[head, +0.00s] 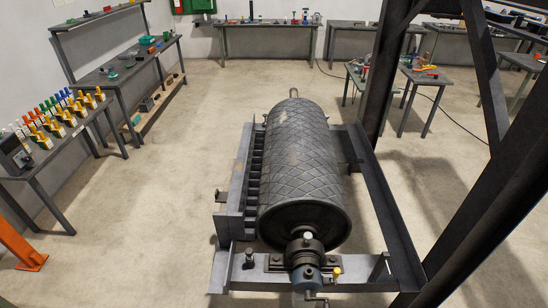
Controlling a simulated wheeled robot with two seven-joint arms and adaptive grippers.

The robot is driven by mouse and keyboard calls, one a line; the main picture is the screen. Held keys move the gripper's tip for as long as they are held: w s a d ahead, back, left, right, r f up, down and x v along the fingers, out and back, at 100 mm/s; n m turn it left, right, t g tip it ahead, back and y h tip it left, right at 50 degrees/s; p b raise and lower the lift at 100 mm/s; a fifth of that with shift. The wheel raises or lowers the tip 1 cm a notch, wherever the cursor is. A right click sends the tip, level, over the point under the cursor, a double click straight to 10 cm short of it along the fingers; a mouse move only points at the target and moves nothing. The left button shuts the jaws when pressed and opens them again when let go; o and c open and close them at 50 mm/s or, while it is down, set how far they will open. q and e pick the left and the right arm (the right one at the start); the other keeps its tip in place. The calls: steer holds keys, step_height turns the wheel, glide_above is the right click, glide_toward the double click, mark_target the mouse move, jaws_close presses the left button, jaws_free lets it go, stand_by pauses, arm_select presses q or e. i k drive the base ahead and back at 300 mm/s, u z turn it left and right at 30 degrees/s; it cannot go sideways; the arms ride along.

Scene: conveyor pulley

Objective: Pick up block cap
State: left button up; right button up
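A large dark pulley drum (300,165) with a diamond-pattern surface lies in a grey steel frame. At its near end a dark round bearing block (304,247) sits around the shaft, on a crossbeam of the frame. A block cap may be its upper part, but I cannot tell it apart from the block. A blue-grey part (307,281) with a dark crank handle (317,299) is just below it. Neither of my grippers is in view.
A small dark knob (249,258) stands on the crossbeam, left of the block; a small yellow part (337,271) is right of it. A dark steel upright (490,215) blocks the right side. Tool benches (130,75) line the left wall. The floor left of the frame is clear.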

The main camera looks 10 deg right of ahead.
mark_target(307, 244)
steer(key=z, duration=0.05)
steer(key=k, duration=0.5)
steer(key=z, duration=1.45)
steer(key=i, duration=1.1)
steer(key=u, duration=1.9)
